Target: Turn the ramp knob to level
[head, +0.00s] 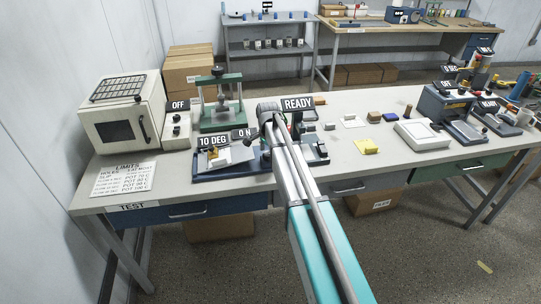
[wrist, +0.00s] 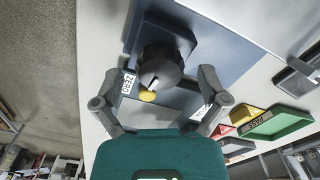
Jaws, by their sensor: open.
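In the head view a small tilted ramp (head: 225,158) stands on a dark blue base, with "10 DEG" and "ON" labels above it. My arm covers the right part of this device, so no ramp knob can be made out there. In the wrist view a round black knob (wrist: 160,67) with a white pointer line sits on a dark blue-grey housing (wrist: 205,27). A "ZERO" label and a yellow disc (wrist: 147,96) are beside it. I cannot tell whether this is the ramp knob. My gripper (wrist: 158,77) is open, its fingers apart on either side of the knob, holding nothing.
A green press (head: 220,115) and a white oven (head: 125,112) stand behind and left. A limits sheet (head: 124,179) lies at the front left. Coloured trays (wrist: 265,122) show in the wrist view.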

